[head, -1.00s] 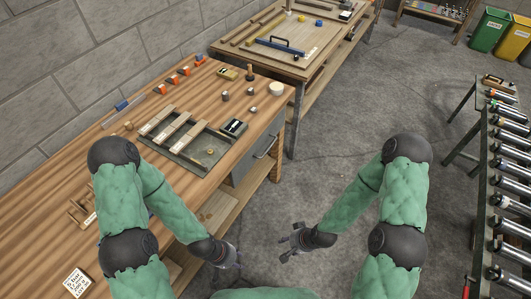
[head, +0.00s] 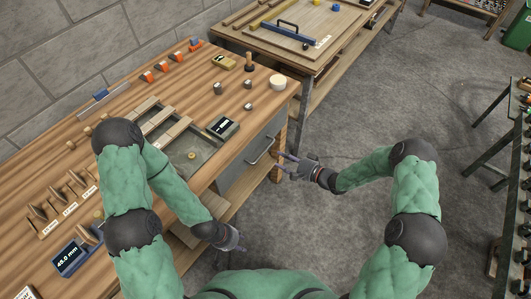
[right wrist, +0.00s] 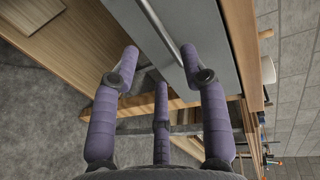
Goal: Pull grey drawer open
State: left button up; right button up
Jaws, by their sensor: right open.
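The grey drawer (head: 268,134) is set under the right end of the wooden workbench and looks closed. Its bar handle (head: 262,150) runs along the front. In the right wrist view the drawer front (right wrist: 206,28) fills the top, and the handle (right wrist: 158,22) runs down between my spread fingertips. My right gripper (head: 284,163) is open and empty, just in front of the handle; I cannot tell whether it touches. It also shows in the right wrist view (right wrist: 160,60). My left gripper (head: 235,240) hangs low beside the bench's lower shelf, its fingers too small to read.
On the workbench (head: 150,92) stand a grey tray (head: 205,150) with wood strips, a digital gauge (head: 222,127), small weights and a white round pot (head: 278,82). A second bench (head: 235,38) stands behind. The floor (head: 340,120) right of the drawer is clear.

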aim_at(265, 151)
jog(key=b+x, duration=0.2)
jog(key=x, duration=0.7)
jog(key=shift+a, duration=0.15)
grip_shut()
